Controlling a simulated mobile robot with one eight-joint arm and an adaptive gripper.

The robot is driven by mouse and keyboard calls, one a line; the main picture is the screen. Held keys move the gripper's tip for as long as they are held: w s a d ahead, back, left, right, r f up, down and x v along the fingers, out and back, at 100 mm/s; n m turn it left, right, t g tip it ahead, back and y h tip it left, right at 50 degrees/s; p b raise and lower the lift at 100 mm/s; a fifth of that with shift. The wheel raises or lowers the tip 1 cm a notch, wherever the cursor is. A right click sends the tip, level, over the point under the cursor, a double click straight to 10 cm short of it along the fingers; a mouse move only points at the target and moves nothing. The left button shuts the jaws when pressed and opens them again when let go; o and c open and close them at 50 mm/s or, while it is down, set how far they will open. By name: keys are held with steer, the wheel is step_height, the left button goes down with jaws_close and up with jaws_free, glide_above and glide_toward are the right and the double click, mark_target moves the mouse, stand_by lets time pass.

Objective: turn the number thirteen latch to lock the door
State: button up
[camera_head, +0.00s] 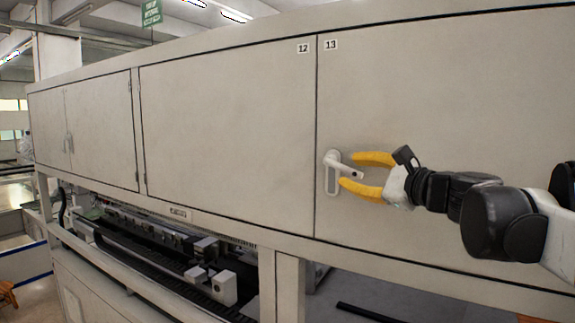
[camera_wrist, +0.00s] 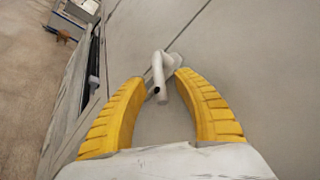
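The number thirteen door (camera_head: 440,110) is a pale grey panel with a "13" label (camera_head: 331,44) at its top left corner. It looks closed, level with the door beside it. Its white latch (camera_head: 336,168) is near the door's left edge, with its lever pointing right and slightly down. My gripper (camera_head: 350,170) has two yellow fingers spread apart, one above and one below the lever's end. In the wrist view the lever (camera_wrist: 158,75) lies between the open fingertips (camera_wrist: 160,85). I cannot tell whether either finger touches it.
The number twelve door (camera_head: 230,120) is to the left, across a narrow seam. Below the doors is a frame rail (camera_head: 180,214) with an open bay of dark machinery (camera_head: 150,235). More cabinet doors (camera_head: 100,130) stand farther left.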

steer(key=shift+w+a, duration=0.35)
steer(key=shift+w, duration=0.2)
jaws_close()
